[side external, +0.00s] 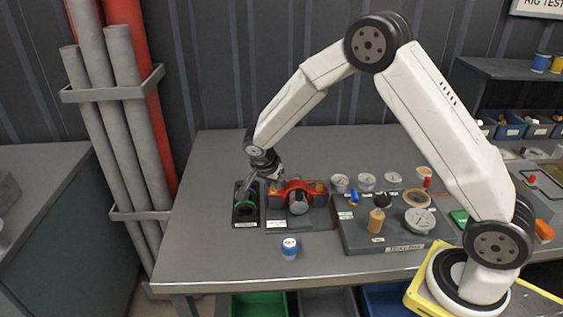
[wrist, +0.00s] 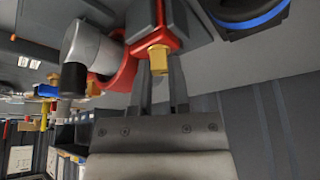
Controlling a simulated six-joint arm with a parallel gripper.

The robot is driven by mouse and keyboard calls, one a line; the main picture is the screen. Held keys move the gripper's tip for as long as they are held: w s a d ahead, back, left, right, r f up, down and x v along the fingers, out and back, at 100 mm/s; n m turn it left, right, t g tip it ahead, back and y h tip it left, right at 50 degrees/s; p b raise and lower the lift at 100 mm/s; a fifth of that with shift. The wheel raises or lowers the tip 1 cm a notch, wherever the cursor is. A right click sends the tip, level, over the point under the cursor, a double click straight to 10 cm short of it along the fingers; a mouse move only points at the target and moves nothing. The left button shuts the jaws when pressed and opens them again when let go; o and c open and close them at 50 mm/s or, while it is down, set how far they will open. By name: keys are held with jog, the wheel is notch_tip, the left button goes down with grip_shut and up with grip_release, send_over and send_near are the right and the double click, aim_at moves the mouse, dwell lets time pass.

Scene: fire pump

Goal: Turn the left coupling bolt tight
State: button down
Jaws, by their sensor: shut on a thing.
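The red pump coupling (side external: 298,188) sits on a dark base plate, with a grey cylinder (side external: 298,203) at its front. It carries brass bolts, one at the right (side external: 320,186) and one at the left. My gripper (side external: 276,180) reaches down over the left end of the coupling. In the wrist view the left coupling bolt (wrist: 158,58) shows as a brass head against the red flange. The fingers of my gripper (wrist: 161,80) stand to either side of it, shut on it. The exact contact is partly hidden.
Left of the coupling is a black stand (side external: 246,218) with a green ring. A blue-and-white jar (side external: 290,247) stands near the front edge. To the right, a grey board (side external: 385,241) holds gauges and small parts. The table's back left is clear.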

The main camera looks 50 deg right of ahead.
jog(key=shift+m+g, duration=0.8)
jog(key=shift+m, duration=1.2)
jog(key=c, duration=0.6)
grip_release()
jog(key=shift+w+r, duration=0.1)
jog(key=shift+v, duration=3.8)
